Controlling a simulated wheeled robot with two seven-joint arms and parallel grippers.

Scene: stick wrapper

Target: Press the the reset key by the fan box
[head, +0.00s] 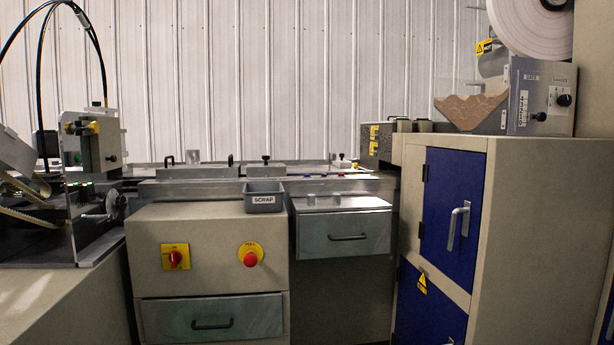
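No key or box in the head view carries a label that I can read as reset or fan, so I cannot tell which they are. A dark speckled box (379,143) with yellow labels stands at the right end of the machine bed. A small pale block (342,162) with a red spot sits on the bed left of it. A grey control box (541,97) with black knobs stands on top of the tall cabinet at the right. Neither my left nor my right gripper is in view.
A red button (250,256) and a red rotary switch (175,257) are on the beige front panel. A scrap bin (264,196) sticks out at the bed's front edge. A blue cabinet door (451,215) with a handle is at the right. Closed drawers (344,237) are below the bed.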

